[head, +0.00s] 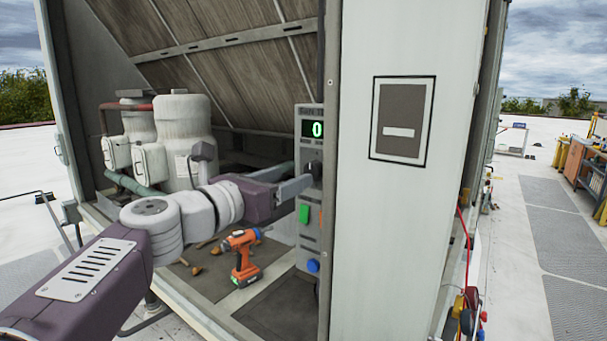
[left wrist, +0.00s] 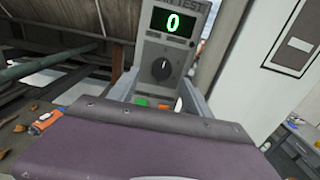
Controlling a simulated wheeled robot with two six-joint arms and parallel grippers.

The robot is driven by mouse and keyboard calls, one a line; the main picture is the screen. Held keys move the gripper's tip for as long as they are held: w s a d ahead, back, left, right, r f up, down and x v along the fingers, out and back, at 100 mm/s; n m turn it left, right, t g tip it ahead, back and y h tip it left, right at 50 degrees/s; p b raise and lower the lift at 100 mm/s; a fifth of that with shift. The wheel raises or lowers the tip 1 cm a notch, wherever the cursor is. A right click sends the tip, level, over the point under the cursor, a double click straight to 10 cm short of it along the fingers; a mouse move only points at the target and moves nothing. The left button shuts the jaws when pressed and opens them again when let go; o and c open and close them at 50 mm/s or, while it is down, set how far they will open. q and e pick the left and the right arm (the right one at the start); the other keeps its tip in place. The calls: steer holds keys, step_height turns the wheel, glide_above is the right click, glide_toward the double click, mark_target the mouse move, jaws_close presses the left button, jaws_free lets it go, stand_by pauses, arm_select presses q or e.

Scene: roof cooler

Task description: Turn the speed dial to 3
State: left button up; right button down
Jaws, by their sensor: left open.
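The speed dial (left wrist: 162,68) is a round black knob with a white pointer mark that points about straight up along the panel. It sits on a grey control panel (head: 309,240), below a display (head: 315,129) that reads a green 0. My left gripper (head: 308,176) reaches the panel at the dial's height. Its two fingers are apart, one to each side of the dial in the left wrist view (left wrist: 162,90). I cannot tell whether they touch it. In the head view the fingers partly cover the dial. My right gripper is out of view.
A green button (head: 304,213) and a blue knob (head: 313,265) are lower on the panel. An orange drill (head: 242,256) stands on the cabinet floor below my left arm. White tanks (head: 186,135) stand behind the arm. A cabinet wall (head: 400,220) closes off the panel's right side.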

mark_target(310, 171)
arm_select(q)
steer(key=x, duration=0.2)
steer(key=p+x, duration=0.1)
steer(key=x, duration=0.2)
steer(key=shift+d+r, duration=0.1)
steer(key=shift+d, duration=0.35)
steer(key=shift+w+a, duration=0.1)
steer(key=shift+w, duration=0.3)
steer(key=shift+d, duration=0.3)
steer(key=shift+c, duration=1.3)
jaws_close()
